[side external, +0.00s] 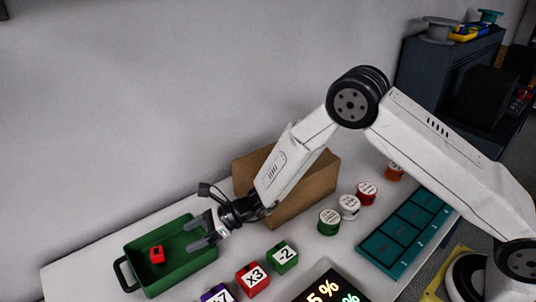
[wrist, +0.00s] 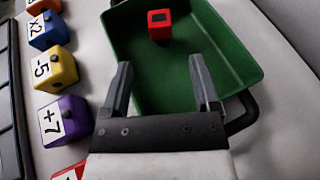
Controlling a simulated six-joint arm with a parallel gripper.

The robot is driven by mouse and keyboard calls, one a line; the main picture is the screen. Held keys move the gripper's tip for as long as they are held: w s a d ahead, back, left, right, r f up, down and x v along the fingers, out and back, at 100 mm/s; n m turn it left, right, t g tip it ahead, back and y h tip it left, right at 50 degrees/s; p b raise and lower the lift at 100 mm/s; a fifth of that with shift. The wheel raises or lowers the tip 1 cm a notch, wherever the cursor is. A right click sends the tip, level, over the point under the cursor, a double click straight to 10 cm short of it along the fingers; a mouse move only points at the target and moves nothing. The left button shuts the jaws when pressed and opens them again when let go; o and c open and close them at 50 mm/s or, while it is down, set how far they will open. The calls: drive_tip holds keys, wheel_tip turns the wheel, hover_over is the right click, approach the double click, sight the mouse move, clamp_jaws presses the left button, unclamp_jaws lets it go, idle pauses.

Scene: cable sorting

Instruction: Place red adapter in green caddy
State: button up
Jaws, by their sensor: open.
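The red adapter (side external: 157,255) is a small red block with a dark opening. It lies inside the green caddy (side external: 182,279), near the handle end in the side external view. In the wrist view the adapter (wrist: 159,24) sits at the far part of the caddy (wrist: 225,50). My gripper (side external: 199,234) is over the near end of the caddy, its fingers apart with nothing between them. In the wrist view the open fingers (wrist: 163,88) point toward the adapter, with a clear gap between them and it.
Several marked cubes, among them a red x3 cube (side external: 252,279) and a green -2 cube (side external: 283,256), line the table beside the caddy. A cardboard box (side external: 310,190) stands behind my wrist. Round spools (side external: 329,221) and a teal tray (side external: 405,232) are to the right.

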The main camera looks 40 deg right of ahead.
drive_tip(key=shift+s, duration=0.1)
drive_tip(key=shift+s+d+r+n+g, duration=0.4)
drive_tip(key=shift+n+g, duration=0.1)
drive_tip(key=shift+n, duration=0.1)
drive_tip(key=s+d+r+n+h, duration=0.3)
drive_tip(key=s+d+n+h, duration=0.1)
drive_tip(key=s+d+n, duration=0.3)
drive_tip(key=s+d+r+n+g+h, duration=0.1)
drive_tip(key=s+d+r+n+h, duration=0.2)
drive_tip(key=s+d+n, duration=0.4)
drive_tip(key=s+d+r+n+h, duration=0.3)
drive_tip(key=s+d+n+h, duration=0.2)
drive_tip(key=d, duration=0.8)
drive_tip(key=shift+s+d+n+g+h, duration=0.3)
drive_tip(key=shift+s+n+g, duration=0.1)
drive_tip(key=shift+s+n, duration=0.8)
